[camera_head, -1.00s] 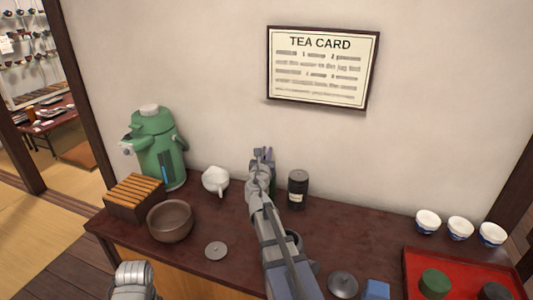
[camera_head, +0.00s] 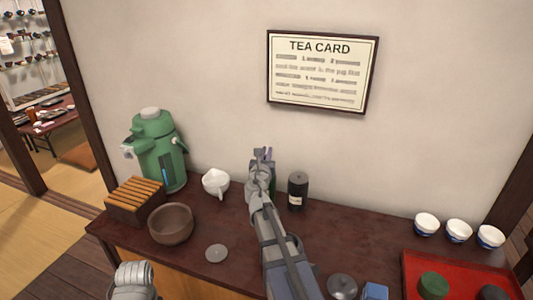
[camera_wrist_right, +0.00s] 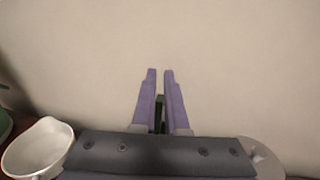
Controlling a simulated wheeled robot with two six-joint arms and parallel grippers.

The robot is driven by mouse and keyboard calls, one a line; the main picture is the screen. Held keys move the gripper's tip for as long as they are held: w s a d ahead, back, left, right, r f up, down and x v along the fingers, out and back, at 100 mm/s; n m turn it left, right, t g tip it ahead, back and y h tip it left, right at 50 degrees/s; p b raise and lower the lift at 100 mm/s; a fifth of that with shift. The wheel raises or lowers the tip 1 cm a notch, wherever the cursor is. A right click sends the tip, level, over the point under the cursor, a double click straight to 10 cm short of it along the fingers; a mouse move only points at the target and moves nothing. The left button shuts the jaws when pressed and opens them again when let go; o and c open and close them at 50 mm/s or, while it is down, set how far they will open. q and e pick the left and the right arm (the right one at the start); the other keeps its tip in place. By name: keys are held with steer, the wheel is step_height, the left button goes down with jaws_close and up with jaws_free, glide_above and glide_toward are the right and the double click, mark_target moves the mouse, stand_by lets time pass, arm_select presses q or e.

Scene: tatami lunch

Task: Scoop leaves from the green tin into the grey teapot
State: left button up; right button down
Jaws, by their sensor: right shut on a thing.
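My right gripper (camera_head: 263,153) is over the back of the counter near the wall. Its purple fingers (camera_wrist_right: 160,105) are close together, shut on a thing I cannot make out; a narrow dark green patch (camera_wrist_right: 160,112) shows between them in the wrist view. A green sliver (camera_head: 274,186) beside the gripper in the head view seems to be the green tin, mostly hidden behind it. A dark rounded rim (camera_head: 298,246) beside my right forearm may be the grey teapot, largely covered. No scoop or leaves can be made out. My left gripper is out of view.
A white jug (camera_head: 216,182) stands left of the gripper, a black canister (camera_head: 298,191) close at its right. A brown bowl (camera_head: 171,224), green flask (camera_head: 158,155), grey disc (camera_head: 216,253) and dark knobbed lid (camera_head: 342,286) are on the counter. A red tray (camera_head: 415,270) is at right.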

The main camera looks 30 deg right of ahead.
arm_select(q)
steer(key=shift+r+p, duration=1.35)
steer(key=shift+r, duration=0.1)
arm_select(e)
steer(key=shift+r, duration=1.45)
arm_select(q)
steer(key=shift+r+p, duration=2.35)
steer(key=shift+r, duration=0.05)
arm_select(e)
steer(key=shift+r, duration=2.35)
